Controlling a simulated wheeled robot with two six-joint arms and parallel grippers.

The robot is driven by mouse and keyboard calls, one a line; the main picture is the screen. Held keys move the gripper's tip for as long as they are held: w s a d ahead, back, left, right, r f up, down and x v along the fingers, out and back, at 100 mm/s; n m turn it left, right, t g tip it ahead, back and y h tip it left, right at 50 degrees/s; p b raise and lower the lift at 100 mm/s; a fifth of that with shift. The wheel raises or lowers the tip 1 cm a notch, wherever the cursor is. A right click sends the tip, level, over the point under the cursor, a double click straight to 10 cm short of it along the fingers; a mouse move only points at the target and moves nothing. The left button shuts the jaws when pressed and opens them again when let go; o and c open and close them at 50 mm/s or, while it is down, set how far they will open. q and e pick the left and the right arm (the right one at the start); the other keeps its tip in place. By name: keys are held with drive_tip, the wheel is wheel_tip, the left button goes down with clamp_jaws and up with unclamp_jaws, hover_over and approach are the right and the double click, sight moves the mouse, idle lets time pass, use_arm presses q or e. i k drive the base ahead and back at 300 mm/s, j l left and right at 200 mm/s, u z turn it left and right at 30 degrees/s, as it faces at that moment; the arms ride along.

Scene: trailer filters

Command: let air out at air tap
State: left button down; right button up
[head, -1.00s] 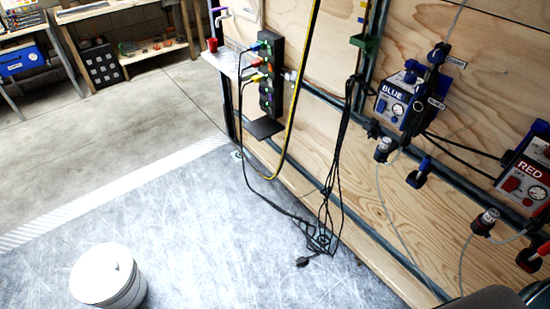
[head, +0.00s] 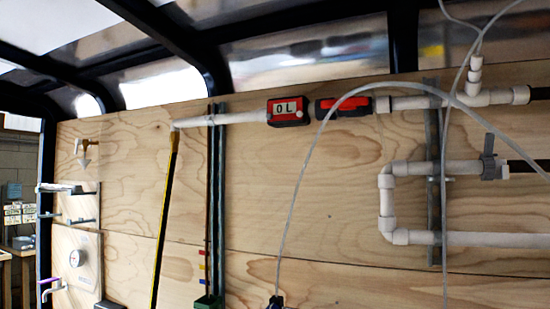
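Which fitting is the air tap I cannot tell for certain. A small brass-coloured tap (head: 92,143) with a pale handle sits high on the wooden wall at the left in the head view. A red valve (head: 343,106) sits in the white pipe run at the upper middle, beside a red meter (head: 288,110) reading "0 L". A thin clear hose (head: 306,195) passes in front of the valve and partly covers it. Neither of my grippers shows in this view.
A yellow-and-black hose (head: 163,215) hangs from the pipe's left end. White pipes (head: 387,208) loop at the right. Dark roof bars (head: 170,30) cross above.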

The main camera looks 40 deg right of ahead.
sight(78, 142)
drive_tip(key=z, duration=1.2)
drive_tip(key=i+j+u, duration=0.3)
drive_tip(key=i+j, duration=0.6)
drive_tip(key=j, duration=0.25)
drive_tip(key=i+j+u, duration=0.3)
drive_tip(key=i+j, duration=0.65)
drive_tip(key=i, duration=0.1)
